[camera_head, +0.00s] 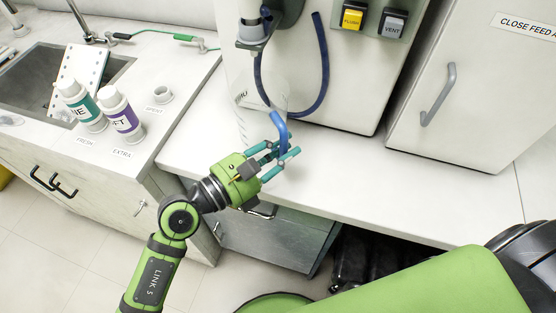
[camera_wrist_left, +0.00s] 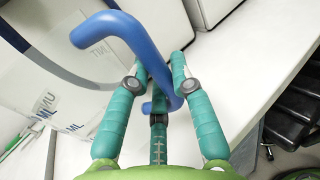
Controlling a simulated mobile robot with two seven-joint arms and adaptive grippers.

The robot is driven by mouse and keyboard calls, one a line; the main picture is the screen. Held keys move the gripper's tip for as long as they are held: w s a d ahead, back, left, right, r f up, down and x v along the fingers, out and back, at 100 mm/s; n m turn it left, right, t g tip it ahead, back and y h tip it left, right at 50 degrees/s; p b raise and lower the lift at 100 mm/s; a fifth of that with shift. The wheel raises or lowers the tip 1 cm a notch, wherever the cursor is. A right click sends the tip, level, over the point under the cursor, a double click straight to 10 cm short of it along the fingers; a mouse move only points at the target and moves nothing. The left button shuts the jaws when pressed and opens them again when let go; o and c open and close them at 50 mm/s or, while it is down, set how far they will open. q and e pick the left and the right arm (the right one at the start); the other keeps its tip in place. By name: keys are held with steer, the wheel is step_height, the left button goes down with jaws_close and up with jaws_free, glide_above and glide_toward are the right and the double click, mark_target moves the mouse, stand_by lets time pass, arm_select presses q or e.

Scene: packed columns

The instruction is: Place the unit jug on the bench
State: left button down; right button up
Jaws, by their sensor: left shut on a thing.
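The unit jug is a clear, see-through vessel (camera_head: 256,118) with a blue handle (camera_head: 281,130), in front of the white machine. My left gripper (camera_head: 276,145), with teal fingers, is shut on the blue handle. In the left wrist view the blue handle (camera_wrist_left: 137,40) runs between the teal fingers of my left gripper (camera_wrist_left: 158,85). The jug's clear body is faint, and I cannot tell whether its base touches the bench. The white bench (camera_head: 370,195) runs under the jug and to the right. My right gripper is not in view.
A white machine (camera_head: 330,90) with a blue hose (camera_head: 324,70) and FLUSH and VENT buttons stands behind. A cabinet (camera_head: 470,90) stands at the right. Bottles with teal (camera_head: 82,105) and purple (camera_head: 122,118) labels stand on the left counter by the sink. The bench front is clear.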

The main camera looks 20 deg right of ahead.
arm_select(q)
steer(key=shift+w+a+f, duration=0.15)
steer(key=shift+w+f, duration=0.05)
steer(key=shift+w, duration=0.1)
steer(key=shift+f, duration=0.35)
steer(key=shift+f+b, duration=0.5)
steer(key=shift+f, duration=1.15)
steer(key=shift+f, duration=0.1)
steer(key=shift+f, duration=0.15)
steer(key=c, duration=1.1)
jaws_free()
